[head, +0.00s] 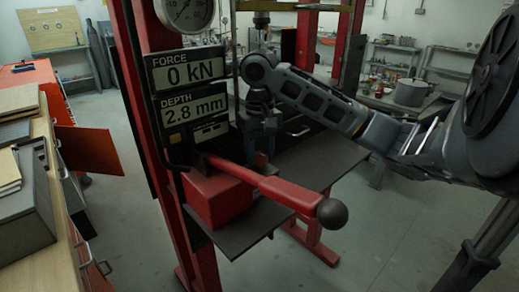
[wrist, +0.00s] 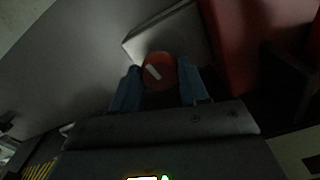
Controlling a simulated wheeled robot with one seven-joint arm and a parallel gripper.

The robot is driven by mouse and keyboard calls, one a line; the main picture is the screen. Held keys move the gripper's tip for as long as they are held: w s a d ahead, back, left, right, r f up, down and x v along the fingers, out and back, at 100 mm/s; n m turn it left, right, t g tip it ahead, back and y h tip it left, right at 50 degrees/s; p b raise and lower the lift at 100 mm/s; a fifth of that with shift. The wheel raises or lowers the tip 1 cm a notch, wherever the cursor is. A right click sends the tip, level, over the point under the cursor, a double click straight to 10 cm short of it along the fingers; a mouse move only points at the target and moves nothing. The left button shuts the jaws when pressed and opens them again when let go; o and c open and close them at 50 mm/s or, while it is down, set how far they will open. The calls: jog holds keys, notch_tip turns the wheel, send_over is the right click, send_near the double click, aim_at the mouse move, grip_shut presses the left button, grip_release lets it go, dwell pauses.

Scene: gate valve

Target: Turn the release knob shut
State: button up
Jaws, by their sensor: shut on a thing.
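The release knob (wrist: 158,68) is a round red knob with a white mark across its face, seen in the wrist view. My gripper (wrist: 160,88) has its two blue fingers on either side of the knob and is shut on it. In the head view my gripper (head: 262,158) points down behind the red pump lever, and the knob is hidden there. The white mark runs slantwise in the wrist view.
The red lever (head: 275,188) with a black ball end juts from a red pump block (head: 215,197) close in front of my gripper. A display (head: 188,90) reads 0 kN and 2.8 mm on the red press frame. A workbench (head: 45,200) stands left; open floor lies right.

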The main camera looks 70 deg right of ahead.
aim_at(260, 153)
jog(key=shift+m, duration=0.9)
jog(key=o, duration=1.1)
jog(key=shift+c, duration=0.2)
jog(key=shift+r, duration=3.9)
jog(key=shift+d, duration=0.1)
